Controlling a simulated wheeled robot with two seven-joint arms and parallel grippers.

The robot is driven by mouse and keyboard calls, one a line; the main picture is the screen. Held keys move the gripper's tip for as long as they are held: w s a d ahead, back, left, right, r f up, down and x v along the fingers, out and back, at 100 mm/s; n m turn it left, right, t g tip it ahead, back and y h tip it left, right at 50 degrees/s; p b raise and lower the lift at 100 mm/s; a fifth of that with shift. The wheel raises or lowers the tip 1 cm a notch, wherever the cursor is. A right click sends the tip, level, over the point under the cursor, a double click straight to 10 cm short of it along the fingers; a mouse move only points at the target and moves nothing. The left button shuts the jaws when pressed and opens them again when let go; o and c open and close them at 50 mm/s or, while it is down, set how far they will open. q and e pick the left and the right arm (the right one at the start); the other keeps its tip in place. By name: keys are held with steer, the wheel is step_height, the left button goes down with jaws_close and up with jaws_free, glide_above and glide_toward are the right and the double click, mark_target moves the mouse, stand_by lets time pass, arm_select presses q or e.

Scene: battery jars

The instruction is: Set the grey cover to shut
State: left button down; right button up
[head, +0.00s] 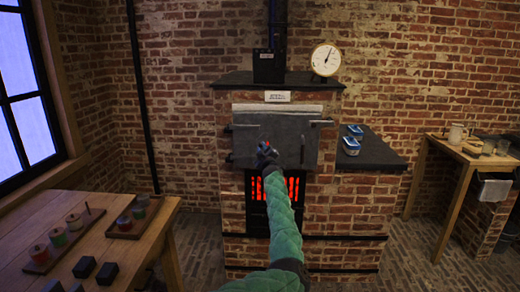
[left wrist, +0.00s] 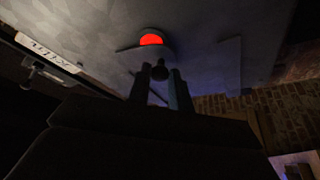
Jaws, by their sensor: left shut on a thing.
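The grey door plate (head: 285,130) of the brick stove fills the top of the left wrist view. In that view a round hole in the plate glows red (left wrist: 151,39). A small grey cover (left wrist: 166,53) lies at the hole's lower edge, and much of the red glow shows beside it, so the hole is partly uncovered. A dark knob (left wrist: 160,72) stands out from the cover. My left gripper (head: 266,151) is at the plate, its fingers (left wrist: 161,84) closed around the knob. The gripper hides the cover in the head view. My right gripper is not in view.
Red-glowing bars (head: 292,187) sit below the plate. Two blue-rimmed dishes (head: 351,146) stand on the dark side shelf (head: 375,158). A clock (head: 326,60) stands on the stove top. A wooden table (head: 120,246) with jars is at left, another table (head: 458,148) at right.

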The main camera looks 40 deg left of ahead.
arm_select(q)
steer(key=n+g+p, duration=0.1)
steer(key=n, duration=0.1)
steer(key=w+d+n, duration=0.1)
steer(key=n, duration=0.1)
steer(key=d+n+g+p, duration=0.1)
steer(key=n, duration=0.1)
steer(key=shift+w+d+f+g+p, duration=0.1)
steer(key=shift+w+d+g+p, duration=0.1)
steer(key=shift+g+p, duration=0.1)
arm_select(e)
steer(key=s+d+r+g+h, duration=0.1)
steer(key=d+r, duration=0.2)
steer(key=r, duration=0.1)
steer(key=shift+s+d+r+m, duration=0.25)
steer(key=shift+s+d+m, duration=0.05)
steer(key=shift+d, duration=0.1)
arm_select(q)
steer(key=c, duration=1.3)
jaws_free()
steer(key=shift+o, duration=0.2)
